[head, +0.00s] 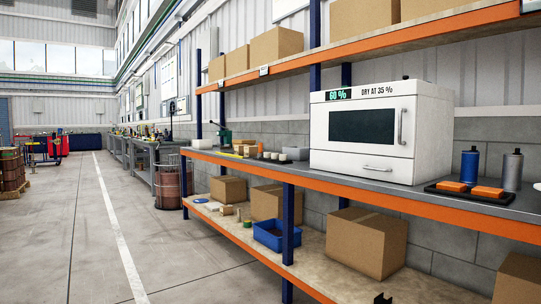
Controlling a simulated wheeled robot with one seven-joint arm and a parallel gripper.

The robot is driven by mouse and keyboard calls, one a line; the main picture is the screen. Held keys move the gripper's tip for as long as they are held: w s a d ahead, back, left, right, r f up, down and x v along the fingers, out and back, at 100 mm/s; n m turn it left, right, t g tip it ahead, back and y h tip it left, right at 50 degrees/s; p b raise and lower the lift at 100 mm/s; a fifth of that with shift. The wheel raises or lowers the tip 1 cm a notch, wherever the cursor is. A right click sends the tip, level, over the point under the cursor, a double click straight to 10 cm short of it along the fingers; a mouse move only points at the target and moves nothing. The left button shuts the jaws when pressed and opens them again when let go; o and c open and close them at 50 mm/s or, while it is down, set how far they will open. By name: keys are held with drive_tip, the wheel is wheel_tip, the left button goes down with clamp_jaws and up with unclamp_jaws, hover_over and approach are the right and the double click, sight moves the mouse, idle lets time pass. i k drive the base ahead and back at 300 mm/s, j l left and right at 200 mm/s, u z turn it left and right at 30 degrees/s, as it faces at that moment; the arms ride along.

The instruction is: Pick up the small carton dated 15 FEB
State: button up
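No date of 15 FEB can be read anywhere in the head view. Several small tan pieces (227,210), possibly small cartons, lie on the lower shelf left of the blue bin. They are too small to read. Larger plain brown cartons also stand there, one (366,243) right of the blue bin and one (228,189) at the far left. A small dark shape (382,298) at the bottom edge looks like the tip of my gripper. It is in front of the lower shelf, and most of it is cut off. I cannot tell whether it is open or holds anything.
A white cabinet (380,170) reading "60 %" and "DRY AT 35 %" stands shut on the orange-edged bench. Right of it are a black tray (450,193) with orange blocks and two bottles (512,170). A blue bin (270,233) sits below. The floor (60,240) at left is clear.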

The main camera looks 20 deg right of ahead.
sight(239, 150)
drive_tip(key=i+j+z, duration=0.35)
drive_tip(key=i, duration=0.15)
drive_tip(key=i+j+z, duration=0.2)
drive_tip(key=i+z, duration=0.2)
drive_tip(key=i+j, duration=0.7)
drive_tip(key=i+j+z, duration=0.15)
drive_tip(key=i+j, duration=1.15)
drive_tip(key=j, duration=0.2)
drive_tip(key=i+z, duration=0.05)
